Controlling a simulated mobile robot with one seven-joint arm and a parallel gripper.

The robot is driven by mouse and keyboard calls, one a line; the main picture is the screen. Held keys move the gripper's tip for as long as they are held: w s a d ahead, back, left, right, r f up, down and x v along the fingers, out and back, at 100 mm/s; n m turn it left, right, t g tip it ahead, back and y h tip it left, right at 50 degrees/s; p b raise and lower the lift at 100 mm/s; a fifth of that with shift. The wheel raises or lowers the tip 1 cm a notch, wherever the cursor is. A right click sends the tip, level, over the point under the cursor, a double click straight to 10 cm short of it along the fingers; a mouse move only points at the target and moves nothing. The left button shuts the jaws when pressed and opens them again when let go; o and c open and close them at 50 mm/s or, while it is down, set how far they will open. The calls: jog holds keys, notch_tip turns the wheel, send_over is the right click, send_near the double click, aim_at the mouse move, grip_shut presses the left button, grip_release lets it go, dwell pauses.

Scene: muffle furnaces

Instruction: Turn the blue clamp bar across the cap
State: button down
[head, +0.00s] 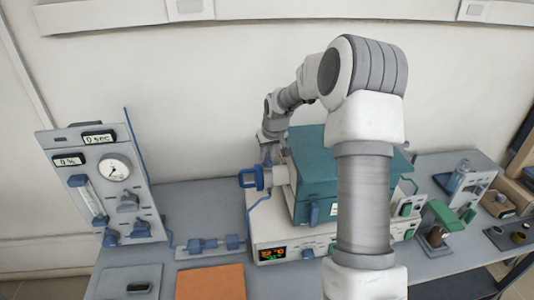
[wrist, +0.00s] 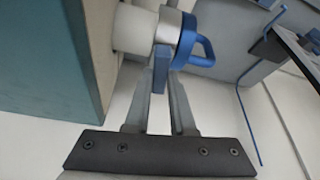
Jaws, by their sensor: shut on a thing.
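The blue clamp bar (wrist: 160,66) hangs at the near side of a pale collar in the wrist view. My gripper (wrist: 164,84) is shut on it, one finger on each side of its lower end. The blue cap (wrist: 184,42) with its loop handle is on the end of the cream tube (wrist: 133,29), just right of the bar. In the head view the cap (head: 248,177) points left from the teal furnace (head: 316,165). My gripper is hard to make out there, small and partly hidden near the tube.
The teal furnace wall (wrist: 45,60) stands close left of my gripper in the wrist view. A gauge panel (head: 105,185) stands at the left of the bench, with a blue hose near the cap. An orange mat (head: 210,282) lies in front. Bottles and a green-handled item (head: 440,214) are at right.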

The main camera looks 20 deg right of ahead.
jog(key=n+y, duration=0.1)
jog(key=n, duration=0.1)
jog(key=n+p, duration=0.1)
jog(key=n, duration=0.1)
jog(key=shift+d+n+y, duration=0.2)
jog(key=shift+n+y, duration=0.1)
jog(key=shift+y, duration=0.1)
jog(key=n+g+y, duration=0.1)
jog(key=n, duration=0.2)
jog(key=shift+w+n, duration=0.1)
jog(key=shift+n, duration=0.2)
jog(key=n+g+y, duration=0.1)
jog(key=n, duration=0.2)
jog(key=shift+w+d+n, duration=0.1)
jog(key=shift+n, duration=0.2)
jog(key=shift+n+g+y+p, duration=0.3)
jog(key=shift+n+g, duration=0.4)
jog(key=shift+n, duration=1.5)
jog(key=c, duration=0.8)
grip_release()
jog(key=shift+o, duration=0.2)
jog(key=shift+r, duration=0.1)
